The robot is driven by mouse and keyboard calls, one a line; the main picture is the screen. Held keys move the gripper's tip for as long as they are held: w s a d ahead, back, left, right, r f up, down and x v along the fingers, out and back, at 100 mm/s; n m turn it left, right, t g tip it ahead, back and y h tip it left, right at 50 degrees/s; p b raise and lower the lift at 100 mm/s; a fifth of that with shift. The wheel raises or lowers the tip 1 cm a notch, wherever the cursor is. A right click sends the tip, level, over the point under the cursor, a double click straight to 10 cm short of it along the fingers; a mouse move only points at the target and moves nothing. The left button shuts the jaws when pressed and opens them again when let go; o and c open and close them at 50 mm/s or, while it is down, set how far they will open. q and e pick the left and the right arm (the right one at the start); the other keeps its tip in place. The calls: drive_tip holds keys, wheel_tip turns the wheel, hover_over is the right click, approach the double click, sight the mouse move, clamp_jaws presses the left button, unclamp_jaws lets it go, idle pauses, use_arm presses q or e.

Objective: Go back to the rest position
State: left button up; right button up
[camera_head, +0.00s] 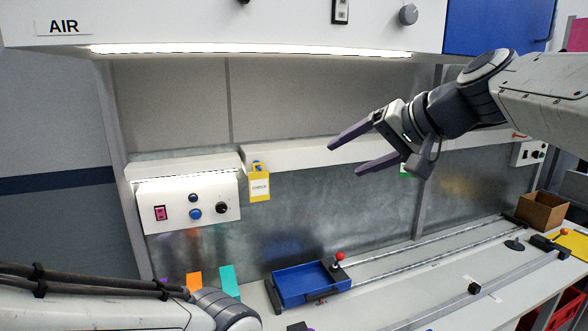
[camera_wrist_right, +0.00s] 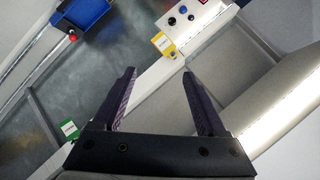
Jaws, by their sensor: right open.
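My right gripper (camera_head: 345,156) is raised in front of the back panel, above the bench, with its arm coming in from the upper right. Its two purple fingers are spread and nothing is between them. In the right wrist view the open fingers (camera_wrist_right: 158,73) also show, with the panel beyond them. My left arm (camera_head: 90,307) crosses the lower left of the head view. The left gripper's fingers cannot be made out there.
A white control box (camera_head: 187,203) and a yellow check tag (camera_head: 259,186) are on the back panel. A blue tray (camera_head: 308,286) with a red-knobbed lever sits on the bench by metal rails. A cardboard box (camera_head: 541,211) stands at the right. A lit white hood (camera_head: 250,28) hangs above.

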drive_tip(key=s+a+f+n+g, duration=0.1)
drive_tip(key=s+a+f+g, duration=0.15)
drive_tip(key=f, duration=0.35)
drive_tip(key=s+a+f+n+g, duration=0.1)
drive_tip(key=s+a+f, duration=0.3)
drive_tip(key=f, duration=0.1)
drive_tip(key=s+f+n+g+h, duration=0.5)
drive_tip(key=s+f+n, duration=0.3)
drive_tip(key=s+f, duration=1.1)
drive_tip(key=shift+s+d+f+h, duration=0.2)
drive_tip(key=shift+s+f+h, duration=0.2)
drive_tip(key=shift+s+h, duration=0.35)
drive_tip(key=shift+s, duration=0.1)
